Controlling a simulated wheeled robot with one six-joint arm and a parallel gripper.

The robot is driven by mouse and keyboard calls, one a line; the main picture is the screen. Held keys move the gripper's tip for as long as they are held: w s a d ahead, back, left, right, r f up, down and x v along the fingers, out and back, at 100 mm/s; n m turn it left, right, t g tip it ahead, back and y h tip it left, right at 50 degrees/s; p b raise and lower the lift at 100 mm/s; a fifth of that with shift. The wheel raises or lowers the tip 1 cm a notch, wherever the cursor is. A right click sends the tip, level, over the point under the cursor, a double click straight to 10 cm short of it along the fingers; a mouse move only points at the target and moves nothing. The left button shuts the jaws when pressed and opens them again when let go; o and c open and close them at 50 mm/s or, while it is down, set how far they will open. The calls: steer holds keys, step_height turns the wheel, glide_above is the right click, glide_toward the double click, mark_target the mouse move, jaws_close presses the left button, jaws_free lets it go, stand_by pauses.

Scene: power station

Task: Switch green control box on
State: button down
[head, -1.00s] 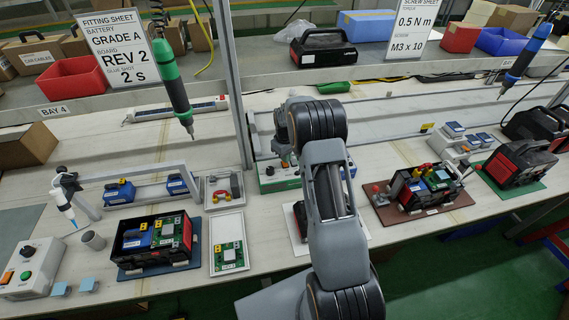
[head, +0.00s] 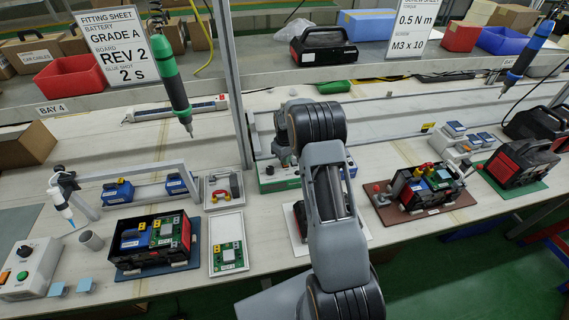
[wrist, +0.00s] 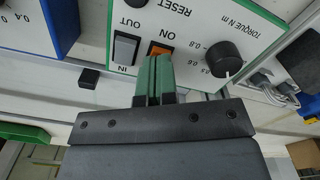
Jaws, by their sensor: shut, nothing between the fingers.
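A white control box with a green lower front (head: 279,184) stands behind my arm in the head view, partly hidden. In the wrist view, a pale control panel (wrist: 190,45) shows upside down. It carries an orange switch (wrist: 160,47) by the word ON, a grey rocker (wrist: 125,48) between OUT and IN, and a black torque knob (wrist: 225,58). My gripper (wrist: 156,62) is shut and empty, its green fingertips overlapping the edge of the orange switch. I cannot tell whether they touch it.
Another panel with a scale (wrist: 25,22) lies at the left in the wrist view. In the head view, a hanging green screwdriver (head: 173,85) and a metal post (head: 232,80) stand left of my arm. Battery trays flank it.

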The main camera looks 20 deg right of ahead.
steer(key=shift+f+b, duration=0.35)
steer(key=shift+f, duration=0.2)
steer(key=shift+r, duration=0.1)
steer(key=shift+r+p, duration=2)
steer(key=shift+r, duration=1.45)
